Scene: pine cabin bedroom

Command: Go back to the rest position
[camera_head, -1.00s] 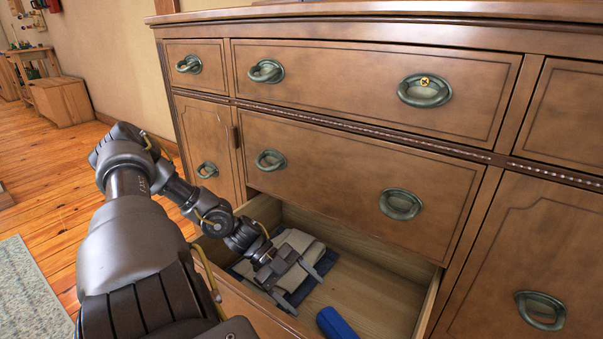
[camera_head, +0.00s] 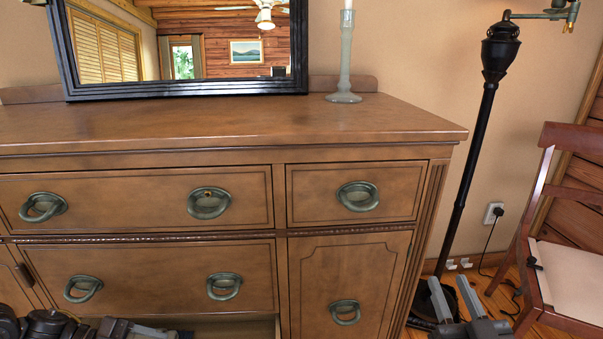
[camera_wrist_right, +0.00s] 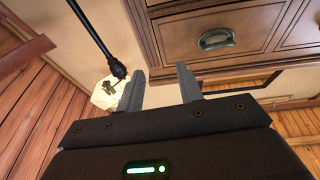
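My right gripper (camera_head: 456,290) is at the bottom right of the head view, in front of the floor beside the dresser. Its two grey fingers stand apart with nothing between them. The right wrist view also shows the fingers (camera_wrist_right: 160,85) apart and empty. My left gripper (camera_head: 165,332) is at the bottom left edge of the head view, near the open lower drawer. It is mostly cut off by the frame, so its opening cannot be told.
The wooden dresser (camera_head: 130,205) fills the left and middle, with its lower drawer (camera_head: 235,328) partly visible and open. A mirror (camera_head: 185,50) and candlestick (camera_head: 345,60) stand on top. A black floor lamp (camera_head: 470,160) and chair (camera_head: 565,270) are at the right.

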